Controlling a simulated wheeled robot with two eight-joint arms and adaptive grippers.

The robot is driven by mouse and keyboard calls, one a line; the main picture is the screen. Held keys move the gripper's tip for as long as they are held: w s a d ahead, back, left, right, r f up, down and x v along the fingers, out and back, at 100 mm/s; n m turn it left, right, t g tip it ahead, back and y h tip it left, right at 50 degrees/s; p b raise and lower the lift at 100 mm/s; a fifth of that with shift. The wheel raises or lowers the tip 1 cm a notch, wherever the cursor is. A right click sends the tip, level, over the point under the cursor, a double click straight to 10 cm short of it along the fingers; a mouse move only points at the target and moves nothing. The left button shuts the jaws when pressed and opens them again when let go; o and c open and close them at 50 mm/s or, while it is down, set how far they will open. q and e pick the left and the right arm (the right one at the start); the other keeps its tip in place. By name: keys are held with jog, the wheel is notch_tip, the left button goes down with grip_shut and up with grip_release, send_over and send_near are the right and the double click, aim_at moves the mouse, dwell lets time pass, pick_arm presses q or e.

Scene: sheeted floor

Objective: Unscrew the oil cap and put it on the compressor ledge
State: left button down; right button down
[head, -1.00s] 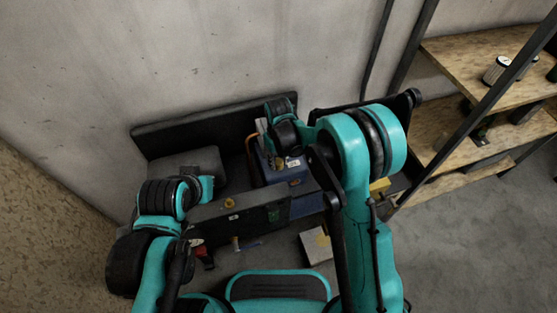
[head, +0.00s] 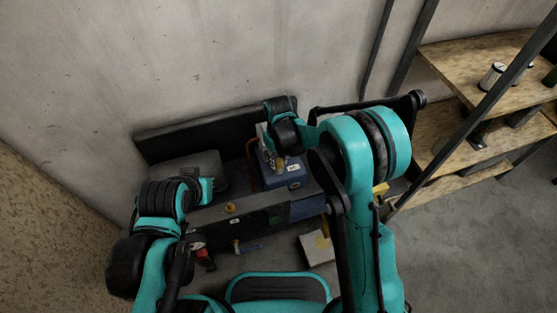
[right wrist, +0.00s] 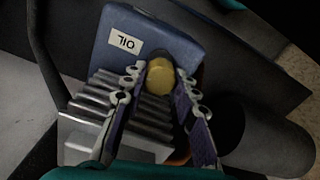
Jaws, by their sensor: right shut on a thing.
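The oil cap (right wrist: 160,76) is a round yellow cap between the two fingers of my right gripper (right wrist: 161,80) in the right wrist view. The gripper is shut on it. The cap is at the edge of a blue block (right wrist: 110,42) with an OIL label; whether it still touches the block cannot be told. In the head view, my right gripper (head: 279,163) reaches down at the blue compressor (head: 292,182). I cannot tell which surface is the compressor ledge.
A dark beam (head: 255,214) with a yellow knob (head: 230,208) runs in front of the compressor. A grey block (head: 197,175) stands to its left. A red item (head: 205,259) and a pale box (head: 317,249) lie near my base. A wooden shelf (head: 480,60) stands at right.

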aim_at(278, 161)
jog(key=shift+r+p, duration=0.6)
jog(key=shift+r, duration=0.45)
jog(key=shift+r+p, duration=1.3)
jog(key=shift+r, duration=0.7)
jog(key=shift+r, duration=0.25)
notch_tip(278, 161, up, 7)
jog(key=p, duration=0.4)
jog(key=s+d+f+m+b, duration=0.2)
jog(key=s+d+f+m, duration=0.1)
jog(key=d, duration=0.6)
jog(key=s+d+f+m+b, duration=0.2)
jog(key=s+d+f+m, duration=0.1)
jog(key=d, duration=0.6)
jog(key=shift+s, duration=0.75)
